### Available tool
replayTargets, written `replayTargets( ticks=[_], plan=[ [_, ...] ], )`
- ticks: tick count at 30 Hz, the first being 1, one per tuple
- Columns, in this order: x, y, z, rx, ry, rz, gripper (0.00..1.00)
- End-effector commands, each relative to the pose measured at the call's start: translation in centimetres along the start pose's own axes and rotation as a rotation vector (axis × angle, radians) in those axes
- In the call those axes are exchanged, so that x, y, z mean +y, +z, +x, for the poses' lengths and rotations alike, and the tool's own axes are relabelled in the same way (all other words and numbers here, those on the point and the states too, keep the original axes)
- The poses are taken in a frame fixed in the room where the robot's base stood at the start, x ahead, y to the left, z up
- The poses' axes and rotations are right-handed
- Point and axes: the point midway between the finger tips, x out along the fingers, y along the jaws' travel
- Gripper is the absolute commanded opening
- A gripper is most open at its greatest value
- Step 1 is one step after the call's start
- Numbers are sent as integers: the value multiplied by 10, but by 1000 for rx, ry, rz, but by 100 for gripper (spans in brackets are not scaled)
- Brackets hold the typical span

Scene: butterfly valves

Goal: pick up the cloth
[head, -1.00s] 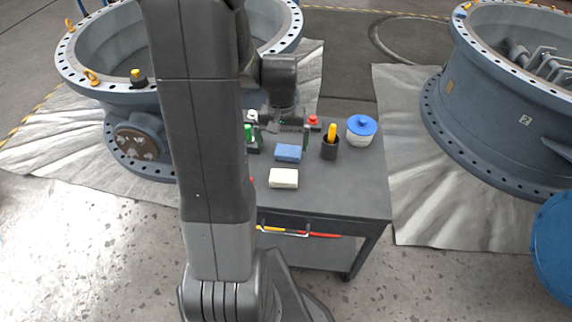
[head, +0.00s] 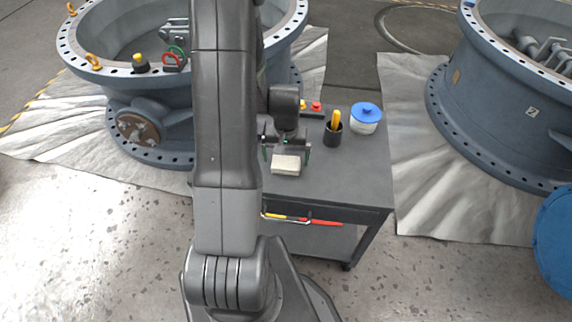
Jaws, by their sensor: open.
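A pale, cream-white folded cloth (head: 285,166) lies flat on the dark top of a cart (head: 335,185). My gripper (head: 286,154) is open, pointing down over the far part of the cloth, with one finger near each of its left and right sides. I cannot tell whether the fingers touch the cloth or the cart top. The blue block that lay behind the cloth is hidden by my gripper and wrist.
A black cup with a yellow-handled thing (head: 333,130) and a blue-lidded tub (head: 366,118) stand at the cart's back right. A red-topped item (head: 316,107) is behind my wrist. Large valve bodies stand left (head: 150,95) and right (head: 500,110). The cart's front right is clear.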

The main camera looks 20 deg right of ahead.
Motion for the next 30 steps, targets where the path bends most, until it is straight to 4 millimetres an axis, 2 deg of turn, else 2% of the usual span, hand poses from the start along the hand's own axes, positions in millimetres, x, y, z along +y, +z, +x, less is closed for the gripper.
replayTargets(
  ticks=[4,13,20,30],
  plan=[
    [0,0,15,-1,0,0,100],
    [0,0,18,1,0,0,100],
    [0,0,18,1,0,0,55],
    [0,-1,13,3,0,0,55]
  ],
)
